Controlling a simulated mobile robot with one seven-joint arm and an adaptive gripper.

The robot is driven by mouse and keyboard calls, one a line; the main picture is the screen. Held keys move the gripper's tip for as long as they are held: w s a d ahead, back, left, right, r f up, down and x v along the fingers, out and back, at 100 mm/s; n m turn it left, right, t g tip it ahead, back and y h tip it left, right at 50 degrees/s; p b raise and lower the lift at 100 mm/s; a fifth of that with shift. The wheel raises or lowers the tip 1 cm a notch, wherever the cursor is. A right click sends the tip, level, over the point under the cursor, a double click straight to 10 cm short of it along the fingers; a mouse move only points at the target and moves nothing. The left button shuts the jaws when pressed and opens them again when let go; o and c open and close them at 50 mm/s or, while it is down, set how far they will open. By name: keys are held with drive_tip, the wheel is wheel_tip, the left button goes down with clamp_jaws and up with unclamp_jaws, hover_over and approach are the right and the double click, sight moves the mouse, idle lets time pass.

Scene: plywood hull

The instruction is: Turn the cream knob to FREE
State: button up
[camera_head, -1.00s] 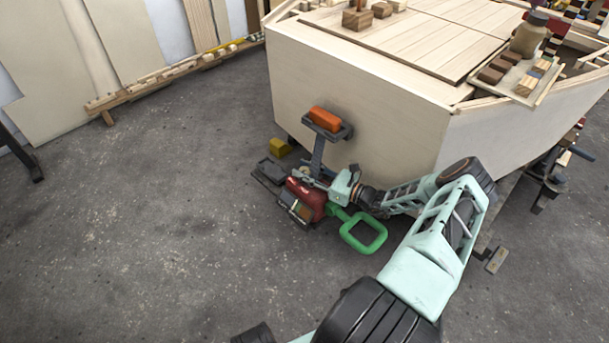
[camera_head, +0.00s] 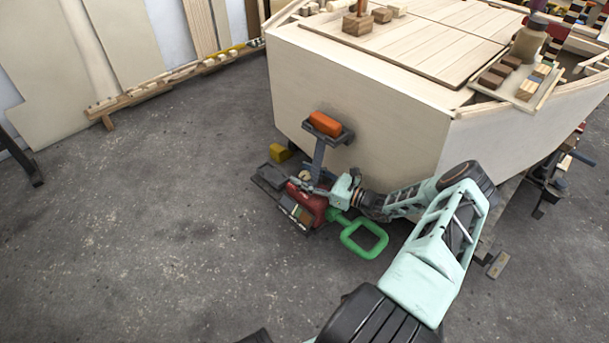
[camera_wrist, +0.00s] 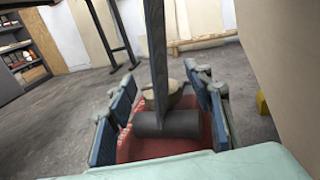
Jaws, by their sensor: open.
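The cream knob (camera_wrist: 165,92) sits on a red housing (camera_head: 316,204) by the hull's lower front. In the wrist view it lies between my open fingers, partly hidden behind a dark post and a dark cylinder (camera_wrist: 167,124). It also shows as a small pale spot in the head view (camera_head: 304,176). My gripper (camera_wrist: 160,80) is open, with a blue-padded finger on each side of the knob; I cannot tell whether either touches it. No FREE marking is readable, and the knob's setting cannot be told.
A dark upright (camera_head: 319,154) carries a tray with an orange block (camera_head: 325,124) above the housing. A green loop handle (camera_head: 364,240) sticks out to the right. The plywood hull (camera_head: 372,115) stands close behind; a yellow block (camera_head: 280,153) lies nearby. The floor to the left is clear.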

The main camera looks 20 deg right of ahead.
sight(304, 174)
wheel_tip(304, 174, up, 9)
drive_tip(key=shift+r, duration=0.45)
drive_tip(key=shift+a, duration=0.1)
